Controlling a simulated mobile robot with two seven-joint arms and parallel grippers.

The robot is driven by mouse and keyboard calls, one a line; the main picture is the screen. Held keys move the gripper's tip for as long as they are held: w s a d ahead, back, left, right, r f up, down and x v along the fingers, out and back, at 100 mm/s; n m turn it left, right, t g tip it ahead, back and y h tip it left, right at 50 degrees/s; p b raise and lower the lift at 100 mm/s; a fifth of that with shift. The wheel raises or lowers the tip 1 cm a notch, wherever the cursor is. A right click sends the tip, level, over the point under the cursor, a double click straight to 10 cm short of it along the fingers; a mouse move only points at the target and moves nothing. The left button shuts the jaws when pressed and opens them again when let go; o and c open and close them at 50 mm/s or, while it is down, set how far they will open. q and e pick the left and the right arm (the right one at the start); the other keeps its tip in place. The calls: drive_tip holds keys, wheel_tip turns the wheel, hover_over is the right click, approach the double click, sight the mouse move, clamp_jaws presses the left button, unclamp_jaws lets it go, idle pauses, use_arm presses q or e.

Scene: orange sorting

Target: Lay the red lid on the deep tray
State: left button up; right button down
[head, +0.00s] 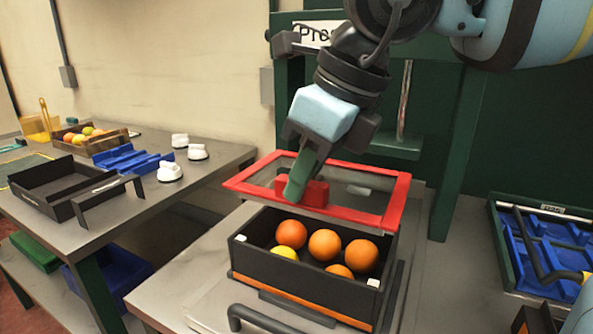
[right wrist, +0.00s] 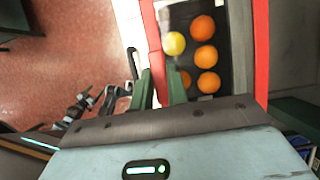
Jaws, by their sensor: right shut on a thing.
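The red lid (head: 398,203) is a red frame with a clear pane and a red block handle (head: 316,193). My right gripper (head: 298,188) is shut on that handle and holds the lid in the air. The deep tray (head: 300,285) is a black box with an orange stripe, below the lid on the bench. It holds several oranges and a yellow fruit (head: 285,254). The lid covers the tray's back rim from view. In the right wrist view the lid's red frame (right wrist: 261,60) shows, with the fruit beyond the pane. My left gripper is not in view.
A green press frame (head: 455,150) stands behind the tray. A dark bar handle (head: 265,316) is in front of it. On the left table are an empty black tray (head: 62,185), blue racks (head: 130,160) and white knobs (head: 170,172). A blue rack (head: 540,245) lies at the right.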

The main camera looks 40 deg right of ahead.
sight(310, 208)
drive_tip(key=shift+s+a, duration=0.15)
drive_tip(key=shift+f, duration=0.25)
wheel_tip(310, 208, down, 2)
drive_tip(key=shift+f+b, duration=0.1)
drive_tip(key=shift+b, duration=0.8)
wheel_tip(310, 208, down, 3)
drive_tip(key=b, duration=0.3)
drive_tip(key=shift+f, duration=0.15)
drive_tip(key=shift+f+b, duration=0.3)
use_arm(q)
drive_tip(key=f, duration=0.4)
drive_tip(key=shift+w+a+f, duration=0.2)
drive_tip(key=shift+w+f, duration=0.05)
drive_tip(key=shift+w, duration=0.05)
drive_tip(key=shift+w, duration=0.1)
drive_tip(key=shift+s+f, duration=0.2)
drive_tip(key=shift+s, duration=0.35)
